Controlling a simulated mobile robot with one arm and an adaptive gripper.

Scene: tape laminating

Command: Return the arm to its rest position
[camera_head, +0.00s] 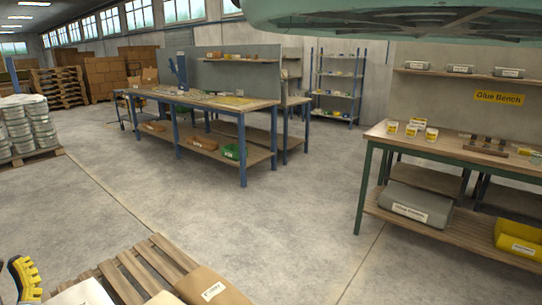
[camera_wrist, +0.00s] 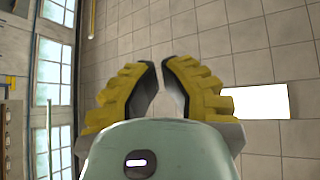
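My gripper (camera_wrist: 161,80) shows in the wrist view with two yellow ridged fingers and dark inner pads. The fingers stand a little apart with a narrow gap between them, and nothing is held. In the head view, part of a yellow and black finger (camera_head: 25,278) shows at the lower left edge; the rest of the gripper is cut off. The wrist view looks past the fingers at a tiled surface with a bright panel (camera_wrist: 256,101) and tall windows (camera_wrist: 53,95) at left. No table or object is near the fingertips there.
A slatted wooden pallet (camera_head: 140,270) with packages (camera_head: 210,288) lies at the lower left, near the gripper. A green-legged glue bench (camera_head: 450,152) stands at right. A blue-legged workbench (camera_head: 210,100) stands further back. Open concrete floor (camera_head: 270,225) lies between them.

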